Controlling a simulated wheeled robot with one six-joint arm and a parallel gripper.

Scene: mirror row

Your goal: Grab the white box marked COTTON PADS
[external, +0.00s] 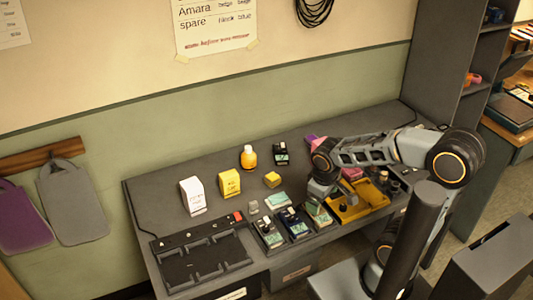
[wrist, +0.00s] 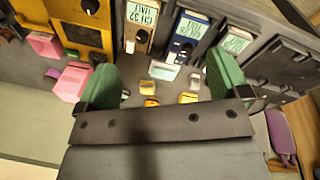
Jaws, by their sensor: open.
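A white box (external: 192,196) with dark lettering too small to read stands upright on the grey bench, left of a yellow box (external: 229,182), in the external view. I cannot pick the white box out in the wrist view. My gripper (external: 318,192) is over the right-hand part of the bench, well to the right of the white box. In the wrist view its two green fingers (wrist: 163,80) are spread wide with nothing held between them. Small yellow and white items show on the bench beyond the gap.
Several labelled devices (external: 292,223) line the front, beside a black tray (external: 201,262). A yellow tray (external: 358,203) lies under my arm. The bench's far left is bare.

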